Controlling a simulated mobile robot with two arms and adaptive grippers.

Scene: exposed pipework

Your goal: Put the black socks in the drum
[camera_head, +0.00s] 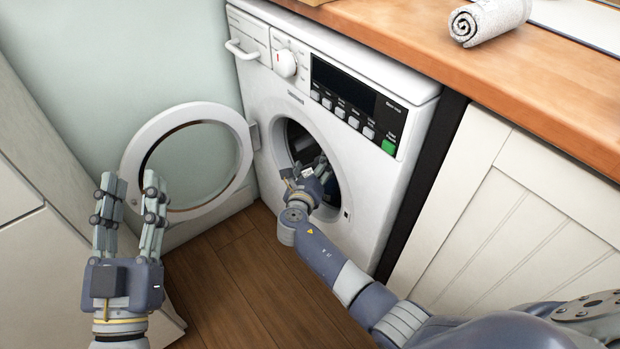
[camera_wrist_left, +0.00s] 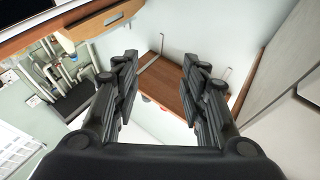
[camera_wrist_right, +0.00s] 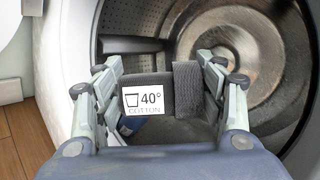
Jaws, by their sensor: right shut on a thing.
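The washing machine's drum (camera_wrist_right: 215,45) fills the back of the right wrist view, with its round metal wall. My right gripper (camera_wrist_right: 158,90) is shut on the dark grey-black socks (camera_wrist_right: 187,90), which carry a white label reading 40° cotton. In the head view my right gripper (camera_head: 303,178) is at the round door opening (camera_head: 290,140). My left gripper (camera_head: 130,190) is open and empty at the left, in front of the open door. The left wrist view shows its two fingers (camera_wrist_left: 160,85) apart with nothing between them.
The white washing machine (camera_head: 390,75) stands under a wooden worktop (camera_head: 480,75). Its round door (camera_head: 135,150) is swung open to the left. A rolled grey towel (camera_head: 490,20) lies on the worktop. A white cabinet (camera_head: 500,220) is at the right.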

